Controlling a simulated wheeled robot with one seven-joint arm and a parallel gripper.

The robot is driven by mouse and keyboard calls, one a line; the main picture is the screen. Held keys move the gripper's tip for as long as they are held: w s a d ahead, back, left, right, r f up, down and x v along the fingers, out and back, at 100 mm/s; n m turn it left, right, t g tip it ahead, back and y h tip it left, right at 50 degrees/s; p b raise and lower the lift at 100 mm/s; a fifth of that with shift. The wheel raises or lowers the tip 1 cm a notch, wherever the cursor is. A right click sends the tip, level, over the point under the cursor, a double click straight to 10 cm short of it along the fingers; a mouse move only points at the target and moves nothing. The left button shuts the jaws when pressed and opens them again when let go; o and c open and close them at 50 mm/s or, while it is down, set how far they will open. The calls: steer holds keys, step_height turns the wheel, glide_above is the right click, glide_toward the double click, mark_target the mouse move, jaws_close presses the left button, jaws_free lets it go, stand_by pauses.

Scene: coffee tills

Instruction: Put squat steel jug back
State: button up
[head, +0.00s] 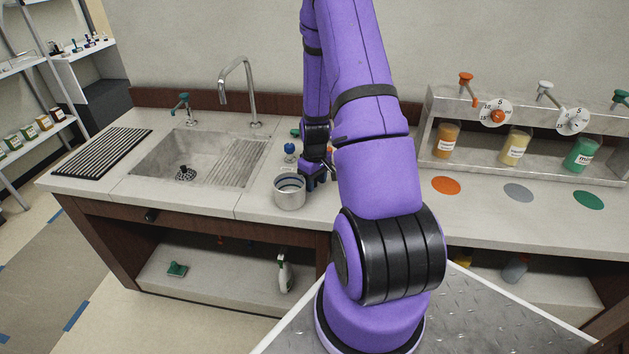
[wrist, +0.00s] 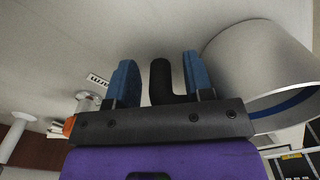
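The squat steel jug (head: 289,194) appears upright on the counter, right of the sink and near the front edge. My gripper (head: 314,178) is low beside its right side, partly hidden by my arm. In the wrist view the jug (wrist: 262,62) fills the upper right, its open rim toward the lower right. Its black handle (wrist: 161,78) lies between the two blue fingers of my gripper (wrist: 160,80). The fingers are apart, with a visible gap on the left of the handle; contact on the right cannot be told.
A sink (head: 185,160) and a black drain rack (head: 103,152) are at left. A blue knob (head: 290,149) stands behind the jug. At right, orange (head: 446,185), grey (head: 518,192) and green (head: 588,200) discs lie before a shelf of jars (head: 515,147). A "warm" label (wrist: 98,80) shows in the wrist view.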

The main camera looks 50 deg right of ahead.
step_height(320, 180, up, 12)
steer(key=shift+r, duration=0.15)
steer(key=s+a+r+t, duration=0.2)
steer(key=a+r+t, duration=0.1)
steer(key=a+r, duration=1.5)
steer(key=s+a+r+t, duration=0.2)
steer(key=s+a+r, duration=0.8)
steer(key=s, duration=0.3)
steer(key=shift+s+a+r+n, duration=0.25)
steer(key=shift+s+r+n, duration=0.1)
steer(key=shift+r, duration=0.5)
steer(key=shift+d, duration=0.15)
